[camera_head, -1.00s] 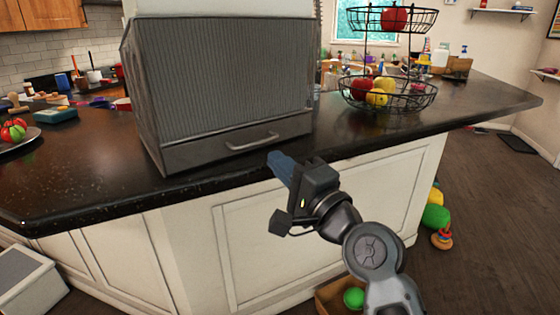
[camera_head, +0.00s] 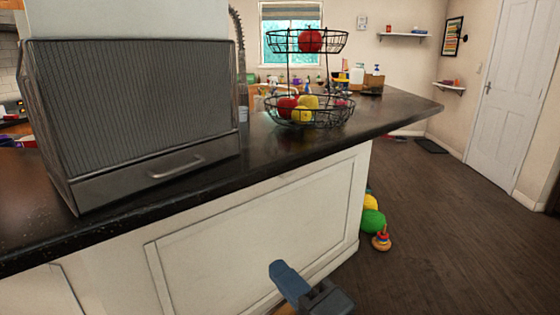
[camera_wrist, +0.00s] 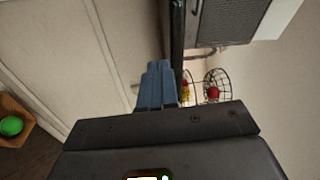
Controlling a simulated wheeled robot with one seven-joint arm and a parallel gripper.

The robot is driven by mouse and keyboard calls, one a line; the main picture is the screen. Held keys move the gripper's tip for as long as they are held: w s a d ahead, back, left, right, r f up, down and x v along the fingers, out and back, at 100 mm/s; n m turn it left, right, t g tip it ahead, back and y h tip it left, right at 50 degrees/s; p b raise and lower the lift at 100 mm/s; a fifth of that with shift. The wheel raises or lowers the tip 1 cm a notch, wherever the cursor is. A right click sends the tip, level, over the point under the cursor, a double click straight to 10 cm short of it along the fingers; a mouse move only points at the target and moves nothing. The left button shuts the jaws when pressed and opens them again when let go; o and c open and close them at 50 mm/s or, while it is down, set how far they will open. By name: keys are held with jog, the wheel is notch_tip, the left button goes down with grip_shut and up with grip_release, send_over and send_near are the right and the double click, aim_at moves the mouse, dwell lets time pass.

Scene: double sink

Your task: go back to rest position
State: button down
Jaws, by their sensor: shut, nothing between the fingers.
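My gripper (camera_head: 284,277) is at the bottom of the head view, in front of the white cabinet side of the counter (camera_head: 265,225) and below the counter's edge. Its blue fingers are shut together with nothing between them. In the wrist view the shut fingers (camera_wrist: 157,82) point toward the cabinet panel and the dark counter edge. Most of my arm is out of the head view.
A grey ribbed box with a handled drawer (camera_head: 140,110) stands on the dark countertop. A two-tier wire fruit basket (camera_head: 310,112) stands right of it. Toys, including a green ball (camera_head: 372,222), lie by the counter's end. Open wooden floor (camera_head: 450,220) spreads right.

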jog(key=s+d+f+n+t+h, duration=0.1)
jog(key=s+d+f+h, duration=0.3)
jog(key=s+d+f, duration=0.3)
jog(key=s+d+f+h, duration=0.4)
jog(key=s+d+f, duration=0.15)
jog(key=s, duration=0.35)
jog(key=s+d+r+n+h, duration=0.1)
jog(key=s+d+n, duration=0.1)
jog(key=s, duration=0.5)
jog(key=s+d+r+n+h, duration=0.1)
jog(key=s+d+r+n, duration=0.1)
jog(key=s, duration=0.5)
jog(key=s+d+r+n+g+h, duration=0.1)
jog(key=s+d+n+h, duration=0.1)
jog(key=s+d+n, duration=0.2)
jog(key=s+d, duration=0.1)
jog(key=s, duration=0.2)
jog(key=shift+d+r, duration=0.25)
jog(key=shift+r, duration=0.1)
